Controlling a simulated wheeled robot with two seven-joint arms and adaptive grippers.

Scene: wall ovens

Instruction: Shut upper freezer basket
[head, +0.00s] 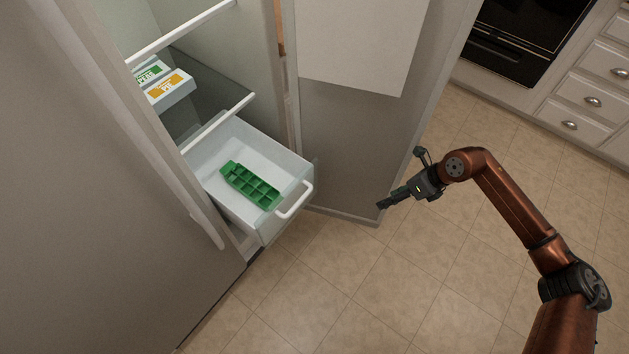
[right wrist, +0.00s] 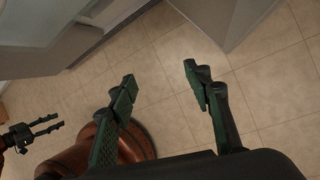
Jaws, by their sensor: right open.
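The freezer basket (head: 283,232) is pulled out of the open freezer compartment. It is pale and see-through, with a white bar handle (head: 295,201) across its front. A green ice cube tray (head: 250,186) lies in it. My right gripper (head: 382,205) is to the right of the handle, apart from it, pointing left. In the right wrist view its two fingers (right wrist: 158,78) are spread with nothing between them. My left gripper (right wrist: 60,126) shows at the left edge of the right wrist view, with its fingers apart and empty. It is outside the head view.
The open freezer door (head: 355,140) stands behind the basket, beside its right side. Boxes (head: 162,84) sit on a shelf above the basket. A large grey door (head: 90,220) fills the left. The tiled floor (head: 350,290) in front is clear. An oven and drawers stand far right.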

